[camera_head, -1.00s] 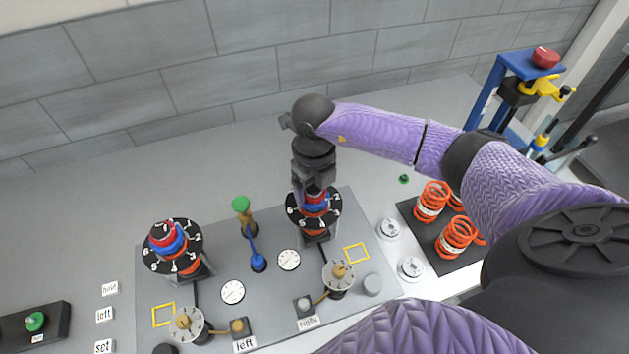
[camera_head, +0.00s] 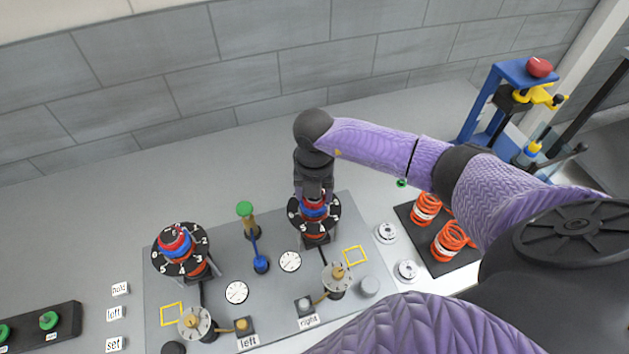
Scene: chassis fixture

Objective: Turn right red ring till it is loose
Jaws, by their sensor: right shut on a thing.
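The right red ring (camera_head: 316,209) sits on the right post of the fixture plate, above a blue ring and a black numbered dial (camera_head: 303,226). My right gripper (camera_head: 315,194) points down over this post and is shut on the red ring; its fingers partly hide the ring. The left post carries its own red ring (camera_head: 174,241) with blue parts on a black numbered dial (camera_head: 190,268). My left gripper is not in view.
A grey plate (camera_head: 220,322) holds gauges, a blue lever (camera_head: 261,264) and a green-topped post (camera_head: 244,209). Orange springs (camera_head: 449,241) stand on a dark tray at right. A blue press frame (camera_head: 487,98) stands behind. The bench's back left is clear.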

